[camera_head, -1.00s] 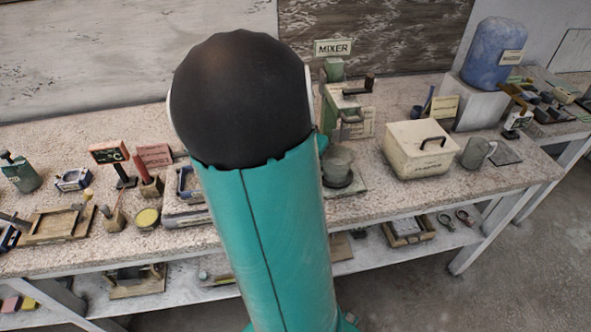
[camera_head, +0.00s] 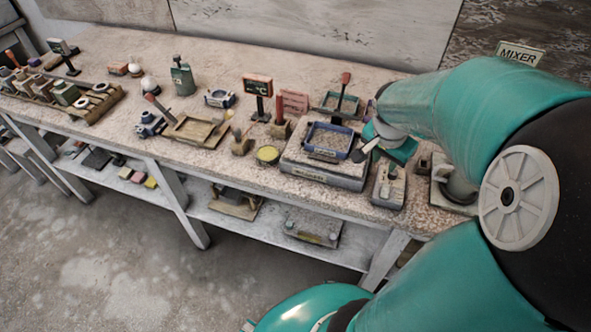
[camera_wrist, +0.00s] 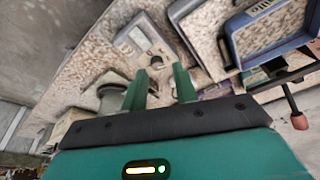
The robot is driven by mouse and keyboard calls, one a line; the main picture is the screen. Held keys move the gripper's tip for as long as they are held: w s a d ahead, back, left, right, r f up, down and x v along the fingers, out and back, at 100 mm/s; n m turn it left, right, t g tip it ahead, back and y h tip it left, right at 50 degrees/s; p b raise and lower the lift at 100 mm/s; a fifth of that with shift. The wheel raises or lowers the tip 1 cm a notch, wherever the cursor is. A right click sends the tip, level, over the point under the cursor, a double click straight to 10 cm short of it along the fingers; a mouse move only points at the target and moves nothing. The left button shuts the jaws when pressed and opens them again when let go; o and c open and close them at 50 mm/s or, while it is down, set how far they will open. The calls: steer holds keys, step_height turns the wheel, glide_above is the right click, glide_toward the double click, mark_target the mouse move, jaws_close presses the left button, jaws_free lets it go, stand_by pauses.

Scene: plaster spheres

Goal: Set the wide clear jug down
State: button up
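I cannot make out the wide clear jug in either current view. My gripper (camera_wrist: 160,88) shows in the wrist view with its two green fingers apart and nothing held between them. Beyond the fingertips is a small grey bench device (camera_wrist: 140,38) with a dark knob. In the head view my gripper is small, partly hidden by its own wrist, above the bench just right of a blue-rimmed tray (camera_head: 328,140).
The blue-rimmed tray sits on a grey scale (camera_head: 322,170). A red-knobbed lever (camera_head: 345,82) stands behind it, and a red-faced meter (camera_head: 257,88) to the left. The small device (camera_head: 388,187) stands near the front edge. A MIXER sign (camera_head: 520,54) shows upper right.

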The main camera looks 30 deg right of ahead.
steer(key=s+a+r+n+t+y, duration=0.1)
steer(key=a+r+n, duration=0.3)
steer(key=a, duration=0.4)
steer(key=a+r+n+t+y, duration=0.1)
steer(key=a+r+n, duration=0.2)
steer(key=a, duration=0.6)
steer(key=s+a+r+n+t+y, duration=0.1)
steer(key=a+r+n+t, duration=0.1)
steer(key=a+r+n, duration=0.2)
steer(key=a+n, duration=0.3)
steer(key=a, duration=0.2)
steer(key=shift+s+r, duration=0.3)
